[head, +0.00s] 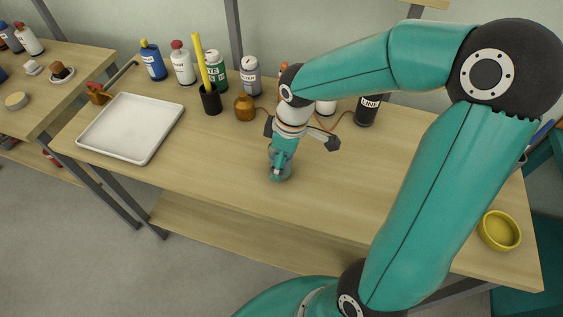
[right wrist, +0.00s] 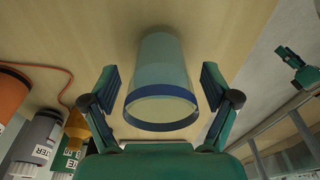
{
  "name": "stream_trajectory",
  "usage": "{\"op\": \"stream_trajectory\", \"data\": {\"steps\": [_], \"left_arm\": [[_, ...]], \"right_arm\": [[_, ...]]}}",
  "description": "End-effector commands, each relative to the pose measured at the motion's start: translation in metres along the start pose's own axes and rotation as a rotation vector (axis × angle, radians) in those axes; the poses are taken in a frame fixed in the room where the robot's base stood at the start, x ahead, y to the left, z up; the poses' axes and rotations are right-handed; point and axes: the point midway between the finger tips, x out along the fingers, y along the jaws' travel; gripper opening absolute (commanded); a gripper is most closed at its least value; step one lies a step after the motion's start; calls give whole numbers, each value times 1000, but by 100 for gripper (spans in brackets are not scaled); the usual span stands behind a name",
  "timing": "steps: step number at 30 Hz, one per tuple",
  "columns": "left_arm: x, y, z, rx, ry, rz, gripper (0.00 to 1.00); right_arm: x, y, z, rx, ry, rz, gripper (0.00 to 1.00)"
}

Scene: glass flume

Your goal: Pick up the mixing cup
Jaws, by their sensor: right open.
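The mixing cup (right wrist: 163,75) is a translucent greenish cup with a dark blue band at its rim. In the right wrist view it stands between the two fingers of my right gripper (right wrist: 160,88), with a gap visible on each side. My right gripper is open. In the head view my right gripper (head: 281,163) points down over the middle of the table, and the cup (head: 285,177) is mostly hidden behind it. A teal part that looks like my left gripper (right wrist: 302,72) shows small at the right of the wrist view; its fingers are unclear.
A white tray (head: 131,128) lies at the table's left. Several bottles, a black holder (head: 211,100) with a yellow tool and an amber bottle (head: 245,107) stand along the back. A yellow bowl (head: 498,231) sits at the right front. The wood around the cup is clear.

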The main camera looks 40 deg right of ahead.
Motion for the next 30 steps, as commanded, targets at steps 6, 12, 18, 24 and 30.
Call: {"op": "stream_trajectory", "data": {"steps": [6, 12, 18, 24, 30], "left_arm": [[0, 0, 0, 0, 0, 0, 40], [0, 0, 0, 0, 0, 0, 40], [0, 0, 0, 0, 0, 0, 40], [0, 0, 0, 0, 0, 0, 40], [0, 0, 0, 0, 0, 0, 40]], "right_arm": [[4, 0, 0, 1, 2, 1, 87], [4, 0, 0, 1, 1, 1, 63], [4, 0, 0, 0, 1, 1, 30], [3, 0, -1, 0, 2, 1, 17], [1, 0, -1, 0, 2, 1, 17]]}}
